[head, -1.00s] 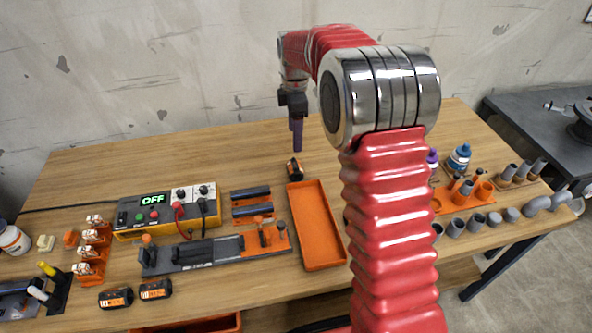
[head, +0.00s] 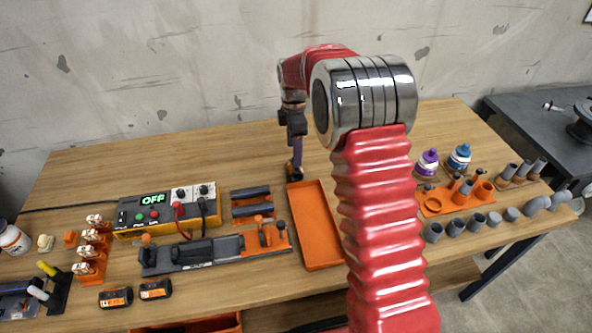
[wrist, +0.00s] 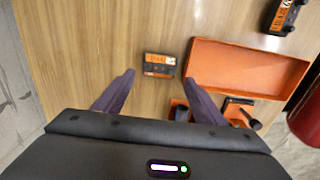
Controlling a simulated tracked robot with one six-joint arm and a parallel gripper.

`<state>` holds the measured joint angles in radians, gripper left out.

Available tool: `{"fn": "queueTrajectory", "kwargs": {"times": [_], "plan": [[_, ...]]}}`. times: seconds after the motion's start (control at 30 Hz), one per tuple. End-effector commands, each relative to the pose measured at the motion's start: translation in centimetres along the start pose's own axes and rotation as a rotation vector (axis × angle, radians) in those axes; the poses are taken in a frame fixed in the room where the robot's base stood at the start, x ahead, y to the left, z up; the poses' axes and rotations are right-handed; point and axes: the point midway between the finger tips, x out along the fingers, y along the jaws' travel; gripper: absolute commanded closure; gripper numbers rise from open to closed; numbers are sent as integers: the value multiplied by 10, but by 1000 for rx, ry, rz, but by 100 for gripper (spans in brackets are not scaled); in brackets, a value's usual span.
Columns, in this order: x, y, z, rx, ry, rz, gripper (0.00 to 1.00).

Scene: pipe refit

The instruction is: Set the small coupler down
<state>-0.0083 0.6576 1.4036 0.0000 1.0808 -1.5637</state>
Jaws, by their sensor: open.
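My gripper (head: 297,157) is low over the table, just behind the orange tray. In the wrist view my gripper (wrist: 160,82) is open, with its two purple fingers wide apart and nothing between them held. A small black block with orange markings (wrist: 159,65) lies on the wood ahead of the fingertips. In the head view this block (head: 292,174) is partly hidden by the fingers. Several grey pipe fittings (head: 455,227) stand in a row at the right front of the table. I cannot tell which one is the small coupler.
The shallow orange tray (head: 317,225) looks empty. A yellow meter reading OFF (head: 165,212) and a black-and-orange fixture (head: 215,250) stand left of it. An orange holder (head: 445,202) and two bottles (head: 459,157) stand at the right. The table's back left is clear.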

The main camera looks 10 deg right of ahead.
Motion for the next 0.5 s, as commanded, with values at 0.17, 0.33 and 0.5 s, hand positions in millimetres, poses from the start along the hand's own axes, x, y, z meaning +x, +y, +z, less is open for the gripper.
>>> {"fn": "queueTrajectory", "kwargs": {"times": [0.17, 0.33, 0.5], "plan": [[23, 0, 0, 0, 0, -1, 36], [29, 0, 0, 1, 0, 0, 36], [29, 0, 1, 1, 0, 0, 36]]}}
